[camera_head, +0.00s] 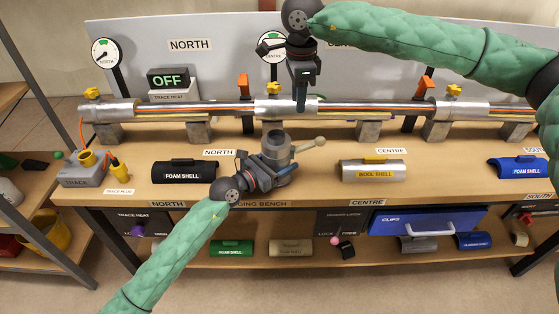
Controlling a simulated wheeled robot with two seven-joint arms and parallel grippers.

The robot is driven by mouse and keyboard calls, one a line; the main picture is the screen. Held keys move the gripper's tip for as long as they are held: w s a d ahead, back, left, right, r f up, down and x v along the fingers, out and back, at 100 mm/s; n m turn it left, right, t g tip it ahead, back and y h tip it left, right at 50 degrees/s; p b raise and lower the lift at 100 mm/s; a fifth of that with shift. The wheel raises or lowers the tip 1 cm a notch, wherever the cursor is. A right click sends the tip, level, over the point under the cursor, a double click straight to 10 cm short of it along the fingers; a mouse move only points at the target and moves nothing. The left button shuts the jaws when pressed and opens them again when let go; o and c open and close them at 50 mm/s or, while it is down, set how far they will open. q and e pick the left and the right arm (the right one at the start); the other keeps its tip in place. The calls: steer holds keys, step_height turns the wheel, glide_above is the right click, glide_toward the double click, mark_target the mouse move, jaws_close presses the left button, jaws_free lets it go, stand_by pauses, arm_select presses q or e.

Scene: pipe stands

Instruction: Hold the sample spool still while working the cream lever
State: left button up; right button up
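The sample spool (276,149) is a grey upright cylinder with an open top, standing on the bench in front of the pipe. The cream lever (308,146) sticks out from its right side and ends in a round cream knob. My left gripper (264,165) reaches in from the lower left at the spool's lower part, with blue fingers on either side. It partly hides the spool, and I cannot tell whether the fingers press on it. My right gripper (301,102) points down above and behind the spool, in front of the pipe, apart from the lever. Its finger gap is not visible.
The long pipe (160,113) runs across the bench on stands. A black foam shell (184,172) lies left of the spool and a wool shell (372,171) right of it. A trace box (83,172) stands far left.

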arm_select(q)
steer(key=c, duration=0.4)
